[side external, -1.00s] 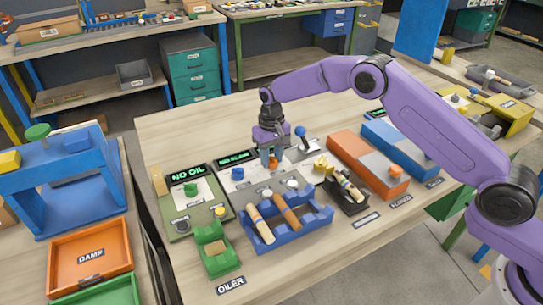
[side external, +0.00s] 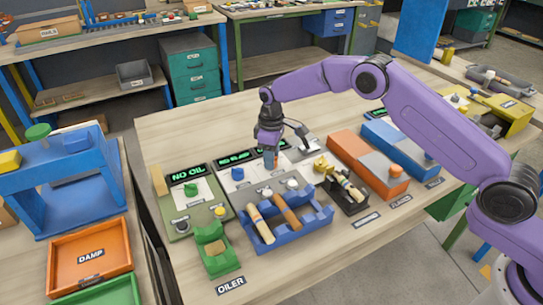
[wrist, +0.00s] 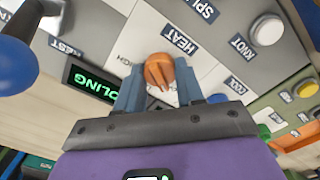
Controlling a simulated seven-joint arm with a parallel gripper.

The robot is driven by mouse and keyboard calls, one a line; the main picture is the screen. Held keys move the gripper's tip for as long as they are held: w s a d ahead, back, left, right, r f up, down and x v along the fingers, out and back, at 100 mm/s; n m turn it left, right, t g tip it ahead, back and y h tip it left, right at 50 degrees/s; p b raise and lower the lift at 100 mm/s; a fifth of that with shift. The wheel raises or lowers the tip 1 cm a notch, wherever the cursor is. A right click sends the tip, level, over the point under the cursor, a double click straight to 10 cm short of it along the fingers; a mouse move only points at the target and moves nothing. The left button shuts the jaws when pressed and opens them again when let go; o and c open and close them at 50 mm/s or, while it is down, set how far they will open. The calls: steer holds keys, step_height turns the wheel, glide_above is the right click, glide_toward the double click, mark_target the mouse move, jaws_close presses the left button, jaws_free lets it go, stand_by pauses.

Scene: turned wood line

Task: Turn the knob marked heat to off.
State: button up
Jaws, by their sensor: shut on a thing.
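The heat knob (wrist: 158,72) is orange and sits on a white plate in the wrist view, beside a label (wrist: 180,40) reading HEAT. My gripper (wrist: 159,88) has one finger on each side of the knob and is shut on it. The fingers hide part of the plate's markings, and I cannot tell which marking the knob points to. In the side external view my gripper (side external: 270,162) points down over the light grey panel (side external: 241,186), and the knob is hard to make out there.
A lever with a blue ball (wrist: 15,65) stands close to the wrist camera. A lit green display (wrist: 97,86) ends in OLING. A white round button (wrist: 266,29) is on the same panel. A blue rack (side external: 262,245) with wooden-handled tools stands in front.

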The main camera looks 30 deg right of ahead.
steer(key=shift+r, duration=0.1)
stand_by(0.4)
steer(key=o, duration=1)
steer(key=shift+o, duration=0.2)
step_height(320, 180, up, 17)
steer(key=shift+r, duration=0.2)
